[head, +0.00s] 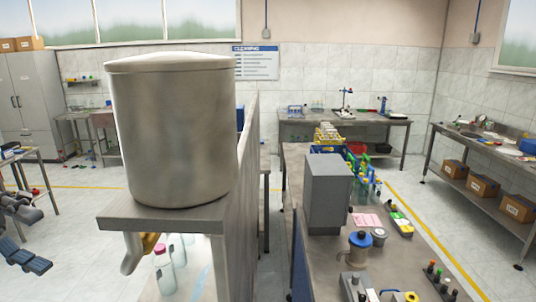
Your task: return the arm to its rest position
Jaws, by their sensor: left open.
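My left gripper (33,240) is at the lower left edge of the head view. Its dark jaws are apart, with nothing visible between them. It is well to the left of the cap feeder, a large metal drum (172,130) on a grey stand (165,217), and clear of it. A curved chute (136,252) hangs below the stand. Clear bottles (166,275) stand under it, one with a pink cap. My right gripper is not in view.
A bench (420,262) at right holds a grey box (327,193), a blue-lidded jug (359,250) and small tools. A metal table (38,158) stands behind my left gripper. A grey cabinet (28,100) is at far left. Open floor (85,215) lies between my gripper and the feeder.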

